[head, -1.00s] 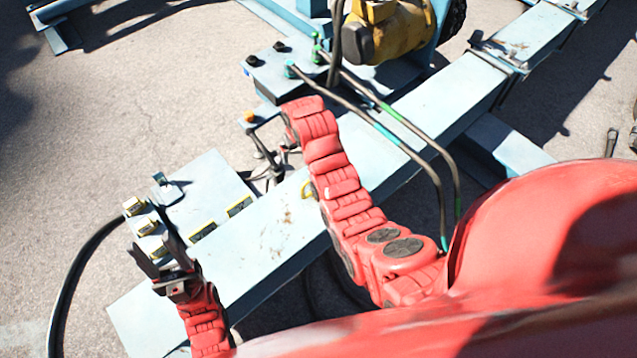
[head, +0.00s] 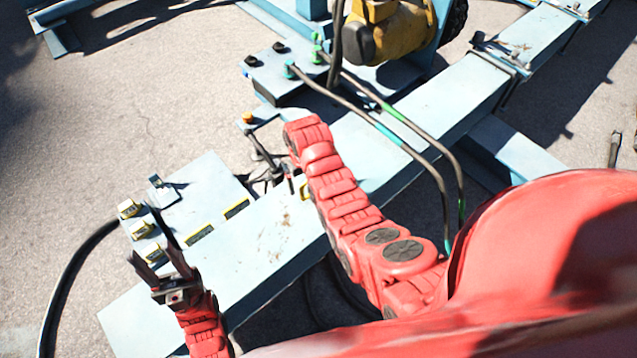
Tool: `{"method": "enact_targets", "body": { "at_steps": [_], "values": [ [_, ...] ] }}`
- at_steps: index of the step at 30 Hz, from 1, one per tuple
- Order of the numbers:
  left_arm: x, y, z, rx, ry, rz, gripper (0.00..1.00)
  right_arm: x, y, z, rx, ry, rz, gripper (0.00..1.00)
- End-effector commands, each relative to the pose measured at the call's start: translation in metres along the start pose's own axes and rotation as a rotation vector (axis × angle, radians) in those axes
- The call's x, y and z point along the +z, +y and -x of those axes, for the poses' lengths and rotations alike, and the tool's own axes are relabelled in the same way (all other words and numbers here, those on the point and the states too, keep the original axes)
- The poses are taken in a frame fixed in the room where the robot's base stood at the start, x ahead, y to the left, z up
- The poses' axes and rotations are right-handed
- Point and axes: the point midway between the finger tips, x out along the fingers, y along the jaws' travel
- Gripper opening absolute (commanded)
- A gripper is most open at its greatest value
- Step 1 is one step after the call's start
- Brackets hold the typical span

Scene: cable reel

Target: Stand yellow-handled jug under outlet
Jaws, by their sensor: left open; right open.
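My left gripper (head: 151,256) is open and empty at the lower left, its two dark fingers pointing up the picture beside a row of yellow-marked switches. My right arm reaches up and left over the pale blue beam. Its far end bends down, and the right gripper (head: 284,180) is mostly hidden behind it, among dark parts; it looks open. I cannot make out a jug. A small yellow piece (head: 305,188) shows by the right arm, but I cannot tell what it belongs to. I cannot identify the outlet with certainty.
A block with hoses (head: 285,72) and a yellow motor (head: 390,35) stand at the top. Two dark hoses cross the long beam (head: 455,95). The concrete at left is open, with a black cable (head: 72,270).

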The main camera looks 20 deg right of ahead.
Motion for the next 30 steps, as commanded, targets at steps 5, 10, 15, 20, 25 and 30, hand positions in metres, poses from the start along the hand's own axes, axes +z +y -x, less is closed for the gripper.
{"method": "enact_targets", "body": {
  "at_steps": [5,10,15,20,25,30],
  "values": [
    [0.000,0.000,-0.002,0.000,0.000,0.000,0.50,0.002,0.000,-0.007,0.000,-0.003,0.000,0.98],
    [-0.001,0.000,-0.007,0.000,0.000,0.000,0.50,0.009,0.002,-0.027,-0.001,-0.004,0.000,0.98],
    [-0.001,0.000,-0.007,0.000,0.000,0.000,0.50,0.009,0.002,-0.047,0.000,-0.002,0.000,0.98],
    [-0.001,0.000,-0.007,0.000,0.000,0.000,0.50,0.009,0.002,-0.054,0.000,0.000,0.000,0.98],
    [-0.001,0.000,-0.007,0.000,0.000,0.000,0.50,0.008,0.002,-0.054,0.000,0.002,0.000,0.98],
    [-0.001,0.000,-0.007,0.000,0.000,0.000,0.50,0.009,0.002,-0.054,0.000,0.001,0.000,0.71]
  ]
}}
